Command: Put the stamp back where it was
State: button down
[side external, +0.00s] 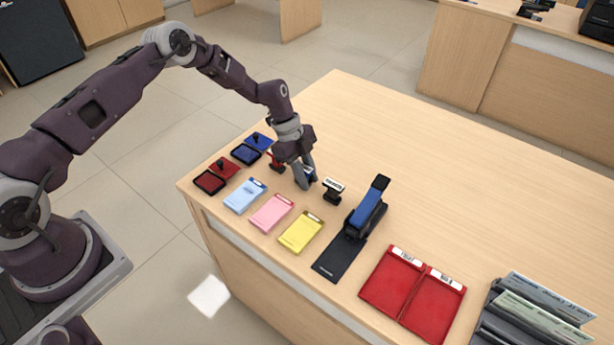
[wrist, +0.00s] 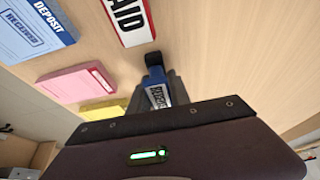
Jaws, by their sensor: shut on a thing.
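My gripper (side external: 304,183) is low over the counter, shut on a blue stamp (side external: 310,173). In the wrist view the blue stamp (wrist: 158,97) shows between the fingers, with a white lettered label and a dark end; the lettering is hard to read. The fingers hide much of it in the side view, and I cannot tell whether it touches the counter. A red stamp (side external: 275,163) stands just left of my gripper; its PAID label (wrist: 131,20) shows in the wrist view. A black stamp (side external: 333,190) with a white label stands just right of my gripper.
Red (side external: 209,182) and blue (side external: 245,154) ink pads lie open at the left end. Blue (side external: 245,196), pink (side external: 271,213) and yellow (side external: 301,233) slip pads line the front. A blue-handled device (side external: 364,215), red folders (side external: 411,296) and a grey tray (side external: 490,330) lie right. The back counter (side external: 400,130) is clear.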

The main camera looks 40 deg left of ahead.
jog(key=shift+f, duration=0.15)
jog(key=c, duration=1.2)
grip_release()
jog(key=s+a+r+n+y, duration=0.1)
jog(key=s+a+r+n, duration=0.15)
jog(key=r, duration=0.95)
jog(key=s+a+r+n+y, duration=0.1)
jog(key=s+r, duration=0.2)
jog(key=r, duration=1)
jog(key=s+r+n+t+y, duration=0.2)
jog(key=s+r+n, duration=0.2)
jog(key=s+r, duration=0.55)
jog(key=s+r+n+t, duration=0.1)
jog(key=s+n, duration=0.4)
jog(key=s, duration=0.5)
jog(key=s+r+n+t, duration=0.2)
jog(key=s+n, duration=0.3)
jog(key=s, duration=0.6)
jog(key=shift+d+t, duration=0.15)
jog(key=shift+t, duration=0.15)
